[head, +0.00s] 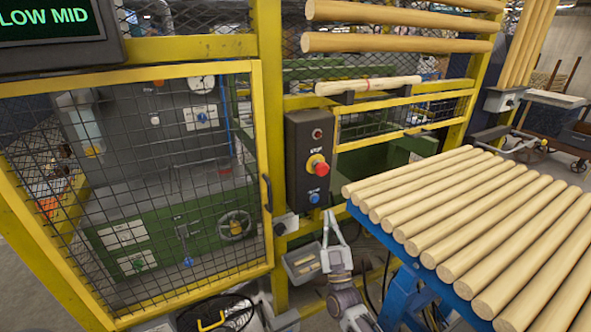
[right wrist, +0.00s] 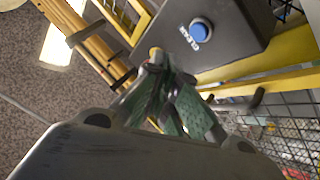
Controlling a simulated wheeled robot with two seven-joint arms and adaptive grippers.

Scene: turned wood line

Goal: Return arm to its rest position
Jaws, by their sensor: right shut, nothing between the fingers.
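My right gripper (head: 331,222) shows low in the middle of the head view, below the control box and left of the blue table. Its fingers are pale grey, point up, and hold nothing. In the right wrist view the right gripper (right wrist: 157,58) has its fingers drawn together in front of the camera, with nothing between them. The dark control box (head: 308,160) has a red stop knob (head: 317,166) and a blue button (head: 314,198). The blue button (right wrist: 202,30), marked CLEAR, is beyond the fingertips in the wrist view. My left gripper is out of view.
The blue table (head: 377,233) carries a row of turned wood rods on the right. A yellow mesh gate (head: 267,130) encloses the green lathe (head: 165,235) on the left. A small grey bin (head: 302,262) hangs beside my right gripper. One rod (head: 368,86) rests on supports behind the fence.

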